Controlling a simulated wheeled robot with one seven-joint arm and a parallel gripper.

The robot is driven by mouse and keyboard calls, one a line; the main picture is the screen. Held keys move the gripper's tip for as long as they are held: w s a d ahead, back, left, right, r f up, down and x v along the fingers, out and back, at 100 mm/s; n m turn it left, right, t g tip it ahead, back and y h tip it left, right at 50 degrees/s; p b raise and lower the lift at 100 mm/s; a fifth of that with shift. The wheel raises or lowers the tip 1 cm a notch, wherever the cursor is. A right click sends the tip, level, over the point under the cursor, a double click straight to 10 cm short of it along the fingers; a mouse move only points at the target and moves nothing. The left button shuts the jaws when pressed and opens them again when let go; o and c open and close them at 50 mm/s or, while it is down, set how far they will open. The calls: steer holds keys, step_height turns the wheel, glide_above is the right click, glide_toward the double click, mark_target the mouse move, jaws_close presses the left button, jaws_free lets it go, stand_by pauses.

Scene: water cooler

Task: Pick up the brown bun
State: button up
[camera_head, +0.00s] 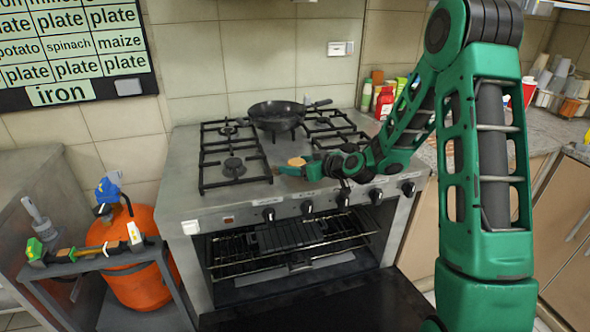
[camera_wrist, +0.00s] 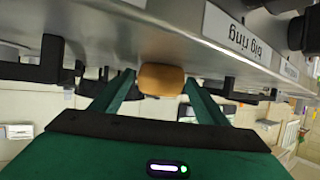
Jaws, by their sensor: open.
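The brown bun (camera_head: 297,161) is small and rounded and sits on the stove top near the front edge, in the middle. In the wrist view, which looks upside down, the bun (camera_wrist: 161,80) shows between the tips of my gripper's two green fingers. My gripper (camera_head: 288,170) is low over the stove's front edge, close to the bun. It is open, with a visible gap between the bun and the lower parts of the fingers. I cannot tell how far the fingertips reach around the bun.
The grey stove (camera_head: 236,197) has black burner grates (camera_head: 222,165) on both sides of the bun. A black frying pan (camera_head: 277,113) stands behind it. The oven below is open, with a rack inside. An orange gas cylinder (camera_head: 133,265) stands at the left. Bottles (camera_head: 385,103) stand on the right counter.

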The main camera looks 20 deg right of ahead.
steer(key=shift+w, duration=0.1)
steer(key=shift+c, duration=0.6)
steer(key=c, duration=1)
